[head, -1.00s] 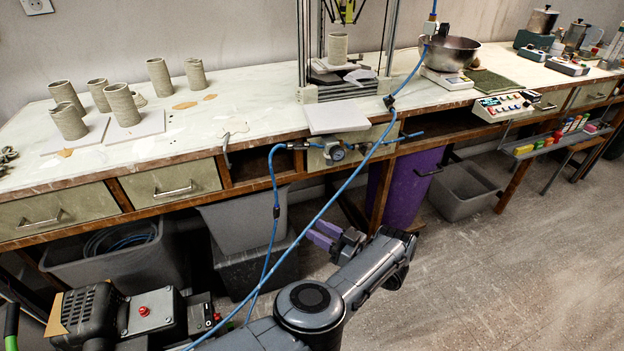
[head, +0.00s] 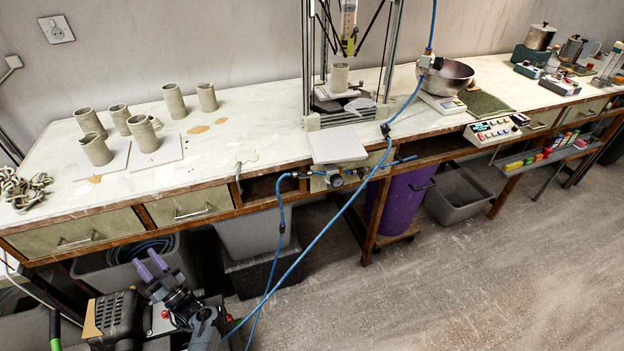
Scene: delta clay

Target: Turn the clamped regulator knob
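The regulator (head: 336,180) with its small round gauge is fixed at the bench's front edge, below a pale square slab. Blue hose runs to it from the left and leaves it on the right. Its knob is too small to make out clearly. My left gripper (head: 149,264), with two purple fingers, is at the lower left, over the compressor area and well away from the regulator. Its fingers stand apart with nothing visible between them. My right gripper is not in view.
A blue hose (head: 318,238) hangs diagonally in front of the bench. Clay cylinders (head: 174,101) stand on the bench's left. A black and grey machine (head: 117,318) stands below my gripper. A purple bin (head: 403,200) is under the bench. The floor at right is clear.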

